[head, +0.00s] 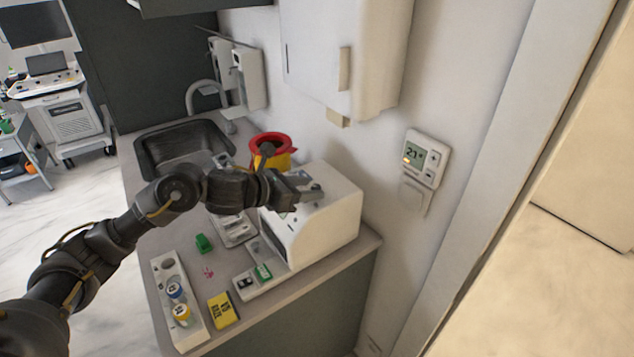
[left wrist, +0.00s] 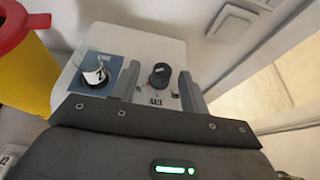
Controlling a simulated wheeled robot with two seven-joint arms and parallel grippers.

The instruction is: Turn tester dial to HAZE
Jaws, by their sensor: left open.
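The tester is a white box (head: 335,222) at the right end of the counter. Its black round dial (left wrist: 161,73) shows on the top panel in the left wrist view, with small markings around it too blurred to read. I cannot tell which mark the dial points to. My left gripper (head: 312,187) is over the tester's top. In the left wrist view its two fingers (left wrist: 159,78) stand open, one on each side of the dial; I cannot tell whether they touch it.
A yellow bin with a red rim (head: 270,146) stands behind the tester. A white tray (head: 163,291) holding capped vials, a yellow box (head: 222,310) and a green item (head: 203,243) are on the counter. A thermostat (head: 426,158) is on the wall, right.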

